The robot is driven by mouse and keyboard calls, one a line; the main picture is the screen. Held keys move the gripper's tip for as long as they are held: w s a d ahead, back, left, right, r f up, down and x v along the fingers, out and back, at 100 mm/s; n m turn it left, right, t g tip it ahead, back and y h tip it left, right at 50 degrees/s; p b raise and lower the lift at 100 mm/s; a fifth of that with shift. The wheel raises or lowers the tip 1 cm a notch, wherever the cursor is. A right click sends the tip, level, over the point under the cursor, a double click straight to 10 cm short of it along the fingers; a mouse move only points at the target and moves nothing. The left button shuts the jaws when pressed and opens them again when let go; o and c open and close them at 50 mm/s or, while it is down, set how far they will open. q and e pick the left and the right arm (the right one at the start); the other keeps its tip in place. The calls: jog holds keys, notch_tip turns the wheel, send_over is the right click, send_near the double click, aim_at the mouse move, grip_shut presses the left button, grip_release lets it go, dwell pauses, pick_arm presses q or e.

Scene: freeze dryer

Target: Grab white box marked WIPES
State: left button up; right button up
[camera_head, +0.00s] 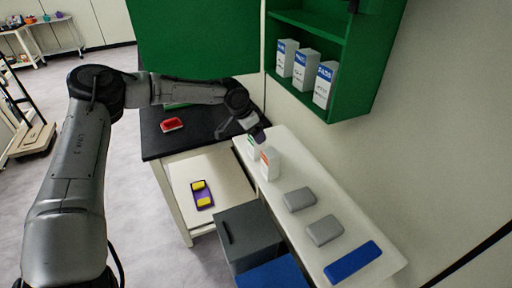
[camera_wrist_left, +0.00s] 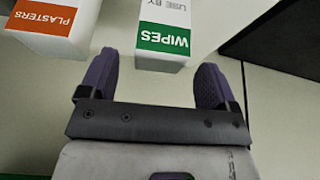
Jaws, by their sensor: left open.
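The white box marked WIPES (camera_wrist_left: 163,22) has a green label band and shows at the top middle of the left wrist view. In the head view the WIPES box (camera_head: 251,150) stands on the white shelf, partly hidden behind its neighbour. My left gripper (camera_wrist_left: 156,64) is open and empty, its two purple fingers apart. In the wrist view the box lies just ahead, between the lines of the fingers; I cannot tell if they touch it. In the head view my left gripper (camera_head: 259,134) is beside and above the box. My right gripper is not in view.
A white PLASTERS box (camera_wrist_left: 48,25) with an orange label stands close beside the WIPES box, also in the head view (camera_head: 269,164). Two grey cases (camera_head: 324,230) and a blue one (camera_head: 353,262) lie on the shelf (camera_head: 281,183). A green cabinet (camera_head: 352,75) holds three boxes above.

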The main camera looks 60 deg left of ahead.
aim_at(256, 146)
pick_arm(q)
jog(key=shift+b+x, duration=0.75)
jog(key=shift+x, duration=1.65)
jog(key=shift+c, duration=0.4)
jog(key=c, duration=0.9)
